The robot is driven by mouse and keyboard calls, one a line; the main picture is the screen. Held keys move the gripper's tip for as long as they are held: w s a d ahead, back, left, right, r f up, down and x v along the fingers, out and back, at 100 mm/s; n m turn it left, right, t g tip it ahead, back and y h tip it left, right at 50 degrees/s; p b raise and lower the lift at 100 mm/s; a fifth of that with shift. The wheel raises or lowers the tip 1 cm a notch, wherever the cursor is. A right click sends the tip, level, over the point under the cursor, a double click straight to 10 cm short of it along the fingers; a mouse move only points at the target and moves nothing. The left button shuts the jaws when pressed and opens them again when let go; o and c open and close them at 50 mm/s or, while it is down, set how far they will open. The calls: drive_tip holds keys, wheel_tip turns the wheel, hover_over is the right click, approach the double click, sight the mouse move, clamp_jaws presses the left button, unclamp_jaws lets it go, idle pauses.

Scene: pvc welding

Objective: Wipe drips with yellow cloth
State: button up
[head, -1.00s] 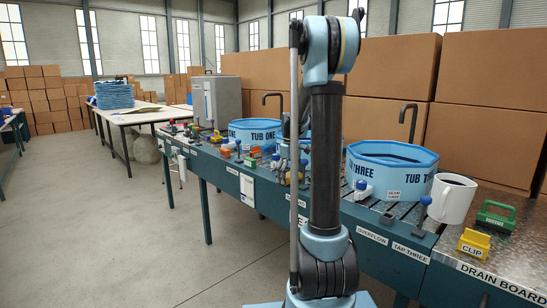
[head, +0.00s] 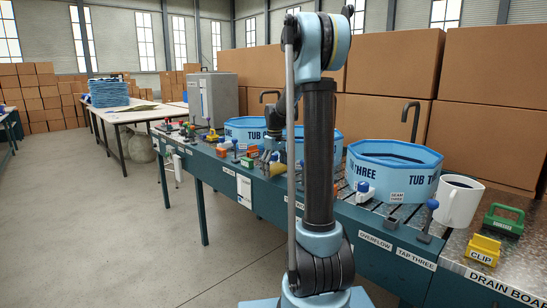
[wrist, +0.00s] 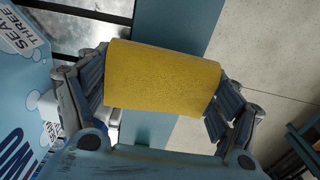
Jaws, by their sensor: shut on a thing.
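My gripper (wrist: 160,95) is shut on a yellow cloth (wrist: 163,77), which spans between its two fingers in the wrist view. In the head view the cloth (head: 278,168) shows as a small yellow patch just left of my arm, near the front edge of the bench. A light blue tub (wrist: 22,95) with dark lettering and a "THREE" label is at the left of the wrist view, beside the gripper. Below the cloth are the teal bench edge and the floor. Tub three (head: 395,176) stands right of my arm in the head view. I cannot make out any drips.
Other blue tubs (head: 245,132) stand along the bench, partly behind my arm. Small clamps and fittings line its front. A white mug (head: 458,203), a yellow clip (head: 483,250) and a green block (head: 503,219) sit at the right. The floor (head: 140,235) in front is clear.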

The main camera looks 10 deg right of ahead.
drive_tip(key=shift+r, duration=3.2)
drive_tip(key=shift+s, duration=0.1)
